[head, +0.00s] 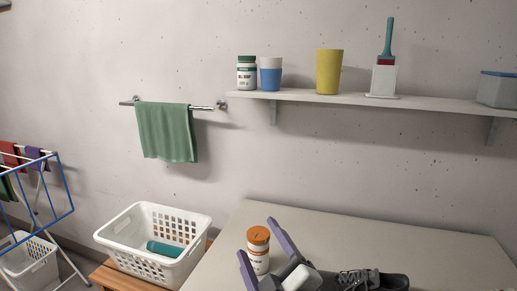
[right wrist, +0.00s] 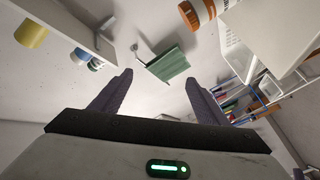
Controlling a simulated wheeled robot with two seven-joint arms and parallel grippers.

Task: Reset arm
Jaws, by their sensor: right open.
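My right gripper (head: 256,237) comes in at the bottom of the head view, its two purple fingers spread apart. It also shows in the right wrist view (right wrist: 158,77), open with nothing between the fingers. In the head view the fingers overlap a white bottle with an orange cap (head: 258,254). In the right wrist view that bottle (right wrist: 197,12) lies at the top edge, clear of the fingers. My left gripper is in neither view.
The bottle and a dark shoe (head: 365,280) are on the pale machine top (head: 440,250). A white basket (head: 135,256) with a teal item stands left on a wooden bench. A wall shelf (head: 440,102) holds cups and containers. A green towel (head: 167,133) hangs on a rail; a drying rack (head: 62,180) is far left.

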